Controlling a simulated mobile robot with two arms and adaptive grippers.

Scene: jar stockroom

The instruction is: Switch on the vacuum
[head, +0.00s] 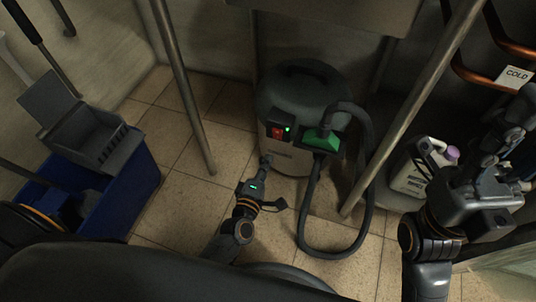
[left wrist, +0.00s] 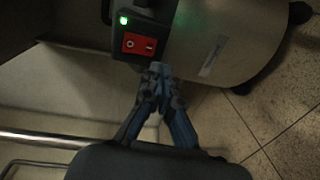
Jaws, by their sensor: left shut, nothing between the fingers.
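The vacuum (head: 298,92) is a grey canister with a dark lid, standing on the tiled floor below a raised surface. Its red rocker switch (head: 275,132) is on the front panel, beside a lit green light (head: 287,129). The left wrist view shows the switch (left wrist: 138,44) and the glowing light (left wrist: 124,20) up close. My left gripper (head: 266,160) is shut and empty, its fingertips just below the switch panel. In the left wrist view its fingertips (left wrist: 158,68) appear apart from the switch. My right gripper (head: 490,185) is at the right; its fingers are unclear.
A black hose (head: 314,200) with a green fitting (head: 322,140) loops in front of the vacuum. Metal legs (head: 188,95) stand on both sides. A blue mop bucket (head: 137,192) is at left. A white jug (head: 412,170) and copper pipes (head: 480,72) are at right.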

